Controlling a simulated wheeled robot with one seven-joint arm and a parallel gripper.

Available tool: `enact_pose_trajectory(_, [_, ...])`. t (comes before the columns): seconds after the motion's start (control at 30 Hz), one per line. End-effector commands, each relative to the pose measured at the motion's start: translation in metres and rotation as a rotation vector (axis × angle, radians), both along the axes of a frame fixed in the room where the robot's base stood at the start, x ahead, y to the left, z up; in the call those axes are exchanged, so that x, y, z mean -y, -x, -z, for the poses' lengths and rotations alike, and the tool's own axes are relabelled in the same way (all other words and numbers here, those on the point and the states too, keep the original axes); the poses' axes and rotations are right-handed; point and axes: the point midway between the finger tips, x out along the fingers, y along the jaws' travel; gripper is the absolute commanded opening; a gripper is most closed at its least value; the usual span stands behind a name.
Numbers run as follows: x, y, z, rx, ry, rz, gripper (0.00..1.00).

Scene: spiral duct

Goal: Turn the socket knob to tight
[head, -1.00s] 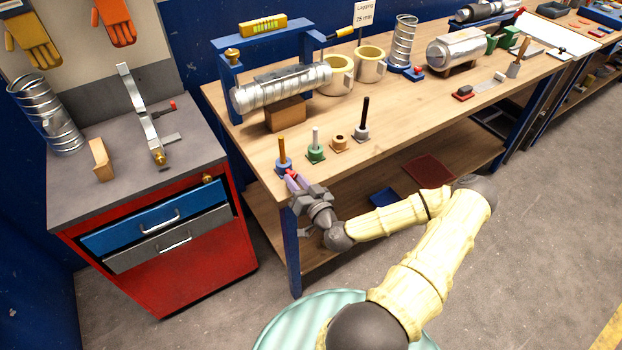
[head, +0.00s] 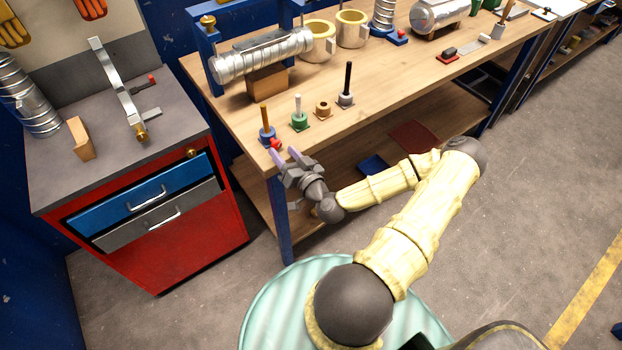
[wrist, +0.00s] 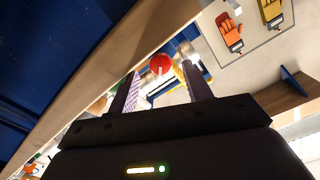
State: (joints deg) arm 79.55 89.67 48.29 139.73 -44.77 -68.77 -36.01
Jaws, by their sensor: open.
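A small blue socket (head: 266,138) with an upright orange-brown rod (head: 264,116) stands at the near left corner of the workbench. A red knob (head: 276,143) sticks out from its side toward my gripper. My gripper (head: 285,154) is open and empty, just off the bench edge, with its purple-grey fingers pointing at the knob. In the wrist view the red knob (wrist: 160,63) appears between and beyond the two fingertips (wrist: 160,74). I see no contact with it. Any tight or loose marking is too small to read.
A green socket with a white rod (head: 299,119), a wooden ring piece (head: 323,109) and a grey socket with a black rod (head: 347,97) stand nearby. A metal duct (head: 262,55) lies behind. The bench's blue leg (head: 283,222) is below; a red cabinet (head: 172,245) stands left.

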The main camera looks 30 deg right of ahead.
Motion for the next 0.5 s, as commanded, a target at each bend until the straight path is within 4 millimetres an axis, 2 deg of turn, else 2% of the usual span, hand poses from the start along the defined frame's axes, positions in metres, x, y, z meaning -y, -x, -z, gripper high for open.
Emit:
enact_pose_trajectory(0.2, [0.001, 0.035, 0.003, -0.002, 0.000, 0.000, 0.50])
enact_pose_trajectory(0.5, [0.003, 0.076, -0.005, -0.002, -0.003, 0.002, 0.50])
